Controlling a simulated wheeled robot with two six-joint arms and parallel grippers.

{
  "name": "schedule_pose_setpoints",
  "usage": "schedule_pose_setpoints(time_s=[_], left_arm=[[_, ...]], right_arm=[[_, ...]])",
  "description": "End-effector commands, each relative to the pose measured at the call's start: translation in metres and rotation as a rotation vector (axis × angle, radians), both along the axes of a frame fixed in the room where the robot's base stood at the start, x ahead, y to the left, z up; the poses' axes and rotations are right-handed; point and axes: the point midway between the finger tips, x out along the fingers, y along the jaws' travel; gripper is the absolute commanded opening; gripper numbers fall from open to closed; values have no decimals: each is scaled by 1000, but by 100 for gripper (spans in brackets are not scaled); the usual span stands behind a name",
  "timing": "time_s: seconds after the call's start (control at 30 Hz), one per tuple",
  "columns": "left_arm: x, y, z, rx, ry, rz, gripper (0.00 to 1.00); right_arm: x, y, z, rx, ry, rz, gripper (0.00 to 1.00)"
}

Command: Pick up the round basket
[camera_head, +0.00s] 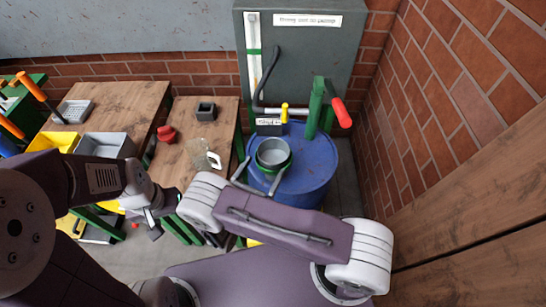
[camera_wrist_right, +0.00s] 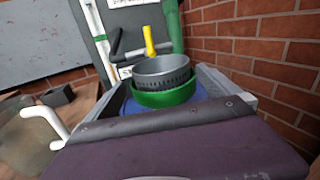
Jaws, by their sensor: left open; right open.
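The round basket (camera_head: 274,152) is grey with a green lower band and stands upright on a blue barrel (camera_head: 320,165). In the right wrist view the round basket (camera_wrist_right: 163,70) shows in the middle, its perforated grey rim above the green band. My right gripper (camera_head: 262,174) is open at the basket's near side. In the right wrist view its fingers lie left and right of the green band; I cannot tell whether they touch it. My left gripper (camera_head: 155,215) is open and empty, low at the left, well away from the basket.
A green post with a red-handled lever (camera_head: 341,112) and a yellow knob (camera_head: 284,112) stand behind the basket. A grey cabinet (camera_head: 300,60) and brick walls close the back and right. A glass jug (camera_head: 203,156), a red object (camera_head: 166,133) and a grey square pot (camera_head: 206,111) sit on the wooden table.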

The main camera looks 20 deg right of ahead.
Motion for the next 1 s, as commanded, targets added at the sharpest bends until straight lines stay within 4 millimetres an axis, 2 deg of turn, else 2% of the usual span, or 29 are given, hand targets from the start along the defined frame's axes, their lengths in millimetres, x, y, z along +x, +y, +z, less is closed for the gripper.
schedule_pose_setpoints(time_s=[0.1, 0.27, 0.43, 0.53, 0.8, 0.83, 1.0], left_arm=[[0, 0, 5, 0, 0, 0, 70], [0, 0, 6, 0, 0, 0, 70], [0, 0, 17, 0, 0, 0, 70], [0, 0, 18, 0, 0, 0, 70], [0, 0, 17, 0, 0, 0, 70], [0, 0, 17, 0, 0, 0, 70], [0, 0, 17, 0, 0, 0, 70]], right_arm=[[12, -12, 2, -1, 0, -4, 100], [17, -15, 2, -1, 1, -2, 100], [38, -35, 11, 0, 0, -7, 100], [49, -44, 9, 0, 0, -6, 100], [55, -47, 7, 0, 0, -1, 100], [55, -47, 7, 0, 0, -2, 97], [55, -47, 7, 1, 1, -2, 51]])
